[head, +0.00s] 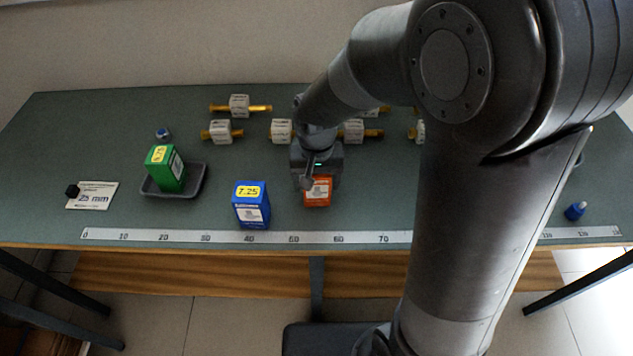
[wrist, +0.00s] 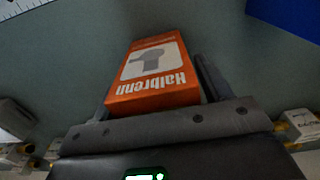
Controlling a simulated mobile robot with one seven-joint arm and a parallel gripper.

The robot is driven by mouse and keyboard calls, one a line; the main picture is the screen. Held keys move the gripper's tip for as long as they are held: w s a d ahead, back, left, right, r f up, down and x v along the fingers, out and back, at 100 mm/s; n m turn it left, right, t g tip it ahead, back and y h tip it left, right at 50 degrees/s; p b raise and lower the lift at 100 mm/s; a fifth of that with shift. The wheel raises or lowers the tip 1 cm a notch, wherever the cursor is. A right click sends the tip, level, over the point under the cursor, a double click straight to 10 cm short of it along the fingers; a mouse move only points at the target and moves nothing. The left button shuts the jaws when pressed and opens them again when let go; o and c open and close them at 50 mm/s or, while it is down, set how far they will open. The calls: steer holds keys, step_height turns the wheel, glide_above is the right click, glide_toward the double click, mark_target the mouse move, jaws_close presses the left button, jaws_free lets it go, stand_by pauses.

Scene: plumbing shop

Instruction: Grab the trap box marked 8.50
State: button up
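An orange box (head: 317,192) stands on the green bench top, below my gripper (head: 314,176). Its top is hidden by my gripper, so no price shows on it. In the wrist view the orange box (wrist: 152,75), printed "Halbrenn", lies between my fingers, one at its right and only a bit of the other at its left. I cannot tell whether they press on it. A blue box (head: 251,205) with a yellow 7.25 label stands to the left. A green box (head: 165,168) with a yellow label, hard to read, stands in a dark tray (head: 200,180).
White-tagged brass fittings (head: 239,105) lie in rows behind. A ruler strip (head: 200,236) runs along the front edge. A "25 mm" card (head: 97,198) lies at left, a small blue item (head: 575,211) at right. My arm hides much of the bench's right side.

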steer(key=c, duration=0.9)
